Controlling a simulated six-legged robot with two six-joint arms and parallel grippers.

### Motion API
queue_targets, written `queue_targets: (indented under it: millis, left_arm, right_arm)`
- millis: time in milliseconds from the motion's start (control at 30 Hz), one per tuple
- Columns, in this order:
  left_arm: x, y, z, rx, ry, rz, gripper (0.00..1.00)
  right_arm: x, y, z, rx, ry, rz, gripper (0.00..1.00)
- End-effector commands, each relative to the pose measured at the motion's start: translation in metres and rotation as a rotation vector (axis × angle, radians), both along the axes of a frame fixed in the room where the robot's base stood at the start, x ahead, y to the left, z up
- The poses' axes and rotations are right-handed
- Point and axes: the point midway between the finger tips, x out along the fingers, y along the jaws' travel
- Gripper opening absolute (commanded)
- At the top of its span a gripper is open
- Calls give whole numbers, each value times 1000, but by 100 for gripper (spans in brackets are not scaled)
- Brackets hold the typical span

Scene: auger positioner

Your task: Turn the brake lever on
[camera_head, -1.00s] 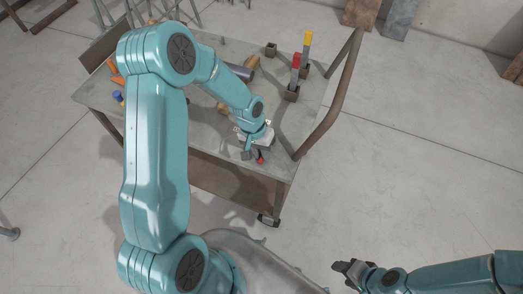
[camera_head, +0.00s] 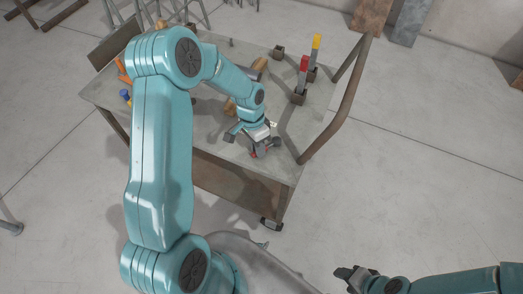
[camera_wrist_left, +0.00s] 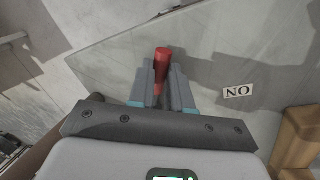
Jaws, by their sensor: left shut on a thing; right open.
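The brake lever's red handle (camera_wrist_left: 161,66) stands between the fingers of my left gripper (camera_wrist_left: 160,85) in the left wrist view. The gripper is shut on it. A white label (camera_wrist_left: 238,91) to the right of the fingers reads "NO" in this view, which is "ON" upside down. In the head view my left gripper (camera_head: 262,149) is low over the table's near right part, and only a bit of red (camera_head: 253,155) shows there. The lever's pivot is hidden. My right gripper (camera_head: 345,275) is open and empty, off the table at lower right.
The metal cart table (camera_head: 215,150) has a bent tube handle (camera_head: 340,112) along its right side. Upright bars with a red top (camera_head: 304,63) and a yellow top (camera_head: 316,43) stand in sockets at the back right. A wooden piece (camera_wrist_left: 298,138) lies close to the left gripper.

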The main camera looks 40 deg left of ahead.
Motion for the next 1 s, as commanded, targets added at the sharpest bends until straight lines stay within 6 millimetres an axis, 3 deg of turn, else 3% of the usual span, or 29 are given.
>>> queue_targets:
  millis: [500,1000]
  left_arm:
    - [22,29,0,3,-5,-489,0]
    - [47,42,1,3,-6,-893,0]
  right_arm:
    - [0,0,-16,0,0,0,53]
    - [0,0,-25,0,0,0,53]
